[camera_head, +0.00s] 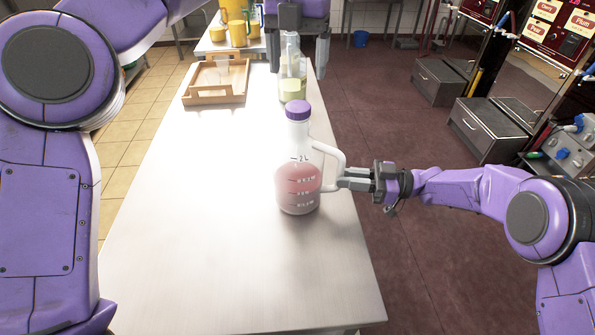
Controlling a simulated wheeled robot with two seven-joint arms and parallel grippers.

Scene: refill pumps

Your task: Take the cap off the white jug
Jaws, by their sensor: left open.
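The white jug (299,165) stands upright on the metal table, with pink liquid inside and volume marks on its front. Its purple cap (297,110) sits on the neck. My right gripper (345,180) is at the jug's handle (335,153) on the right side, its fingers closed on it. My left gripper (297,70) is open and empty, fingers pointing down, above and beyond the cap in the picture. It does not touch the cap.
Clear bottles (291,88) with pale yellow-green contents stand behind the jug, below my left gripper in the picture. A wooden tray (203,99) lies at the table's left edge. Yellow mugs (237,34) stand farther back. The near table top (220,260) is clear.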

